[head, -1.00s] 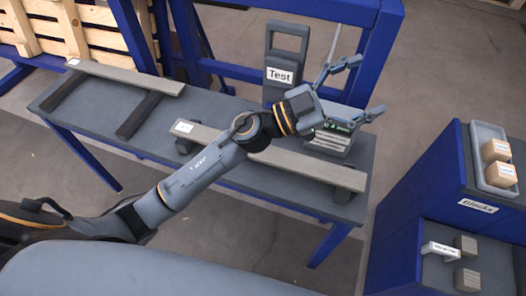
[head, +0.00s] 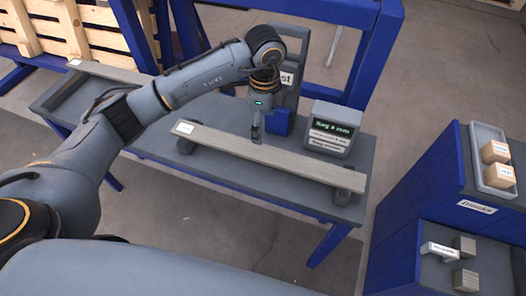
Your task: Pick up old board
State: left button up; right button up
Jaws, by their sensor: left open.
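A long grey board (head: 275,155) with a small white label at its left end lies across two dark supports on the grey bench. A second grey board (head: 115,72) lies further back left, partly hidden behind my left arm. The labels are too small to read, so I cannot tell which board is the old one. My left gripper (head: 256,138) points down over the front board, near its middle and far edge. It is open, seen edge-on, with nothing visible between the fingers. I cannot tell whether it touches the board. My right gripper is out of view.
A grey test stand (head: 297,50) with a partly hidden sign stands behind the gripper. A display box (head: 330,130) stands behind the front board's right half. Blue frame posts (head: 374,55) rise behind the bench. A blue cabinet (head: 455,165) with blocks is at right.

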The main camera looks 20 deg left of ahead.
pick_arm(q)
send_over(263, 152)
notch_tip(263, 152, down, 5)
jog(key=shift+w+d+f+p, duration=0.1)
jog(key=shift+f+p, duration=0.05)
jog(key=shift+p, duration=0.25)
jog(key=shift+f+p, duration=0.35)
jog(key=shift+f, duration=0.2)
notch_tip(263, 152, down, 4)
jog(key=shift+r+p, duration=0.15)
jog(key=shift+p, duration=0.45)
jog(key=shift+f, duration=0.4)
jog(key=shift+c, duration=0.2)
jog(key=c, duration=1.4)
